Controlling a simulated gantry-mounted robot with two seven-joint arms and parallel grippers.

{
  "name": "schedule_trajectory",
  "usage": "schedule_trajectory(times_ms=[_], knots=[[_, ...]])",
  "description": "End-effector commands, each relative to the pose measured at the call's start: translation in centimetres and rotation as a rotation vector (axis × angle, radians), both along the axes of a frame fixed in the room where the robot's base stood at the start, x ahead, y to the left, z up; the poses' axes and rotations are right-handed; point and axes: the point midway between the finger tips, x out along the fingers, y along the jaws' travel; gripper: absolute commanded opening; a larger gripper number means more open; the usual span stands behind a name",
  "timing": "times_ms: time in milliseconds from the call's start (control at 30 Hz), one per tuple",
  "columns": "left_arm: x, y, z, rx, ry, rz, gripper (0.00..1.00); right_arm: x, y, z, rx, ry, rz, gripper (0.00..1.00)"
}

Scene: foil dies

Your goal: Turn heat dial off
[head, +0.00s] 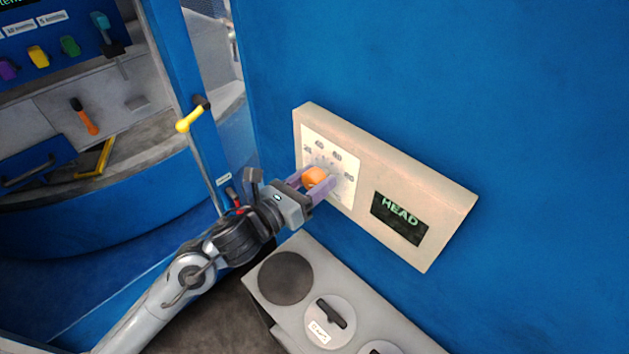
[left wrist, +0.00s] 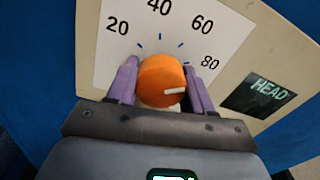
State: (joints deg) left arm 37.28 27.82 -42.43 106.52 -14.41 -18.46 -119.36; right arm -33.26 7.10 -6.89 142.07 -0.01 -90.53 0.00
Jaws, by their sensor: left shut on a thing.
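The heat dial is an orange round knob (head: 314,177) on a white scale plate marked 20, 40, 60 and 80, fixed to a beige panel (head: 440,195) on the blue wall. My left gripper (head: 311,184) has its purple fingers on both sides of the knob. In the left wrist view the fingers (left wrist: 160,85) are shut on the orange knob (left wrist: 160,72), and its white pointer line points right, a little below the 80 mark. The knob's base is partly hidden by the gripper. My right gripper is not in view.
A dark display (head: 399,218) reading HEAD is on the panel right of the dial. Below stands a grey unit (head: 375,318) with round dark and light discs. A yellow-handled lever (head: 188,119) is on the blue post at left. Blue wall right of the panel is bare.

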Motion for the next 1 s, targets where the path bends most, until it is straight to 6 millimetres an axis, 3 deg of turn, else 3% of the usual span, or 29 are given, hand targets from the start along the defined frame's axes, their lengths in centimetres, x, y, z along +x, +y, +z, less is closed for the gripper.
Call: schedule_trajectory(times_ms=[433, 1000], knots=[[-0.1, -0.1, -0.1, -0.291, 0.298, 0.001, 0.21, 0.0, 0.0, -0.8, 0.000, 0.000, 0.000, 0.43], [-0.1, -0.1, 0.2, -0.672, 0.686, 0.001, 0.21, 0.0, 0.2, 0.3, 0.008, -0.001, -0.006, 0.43]])
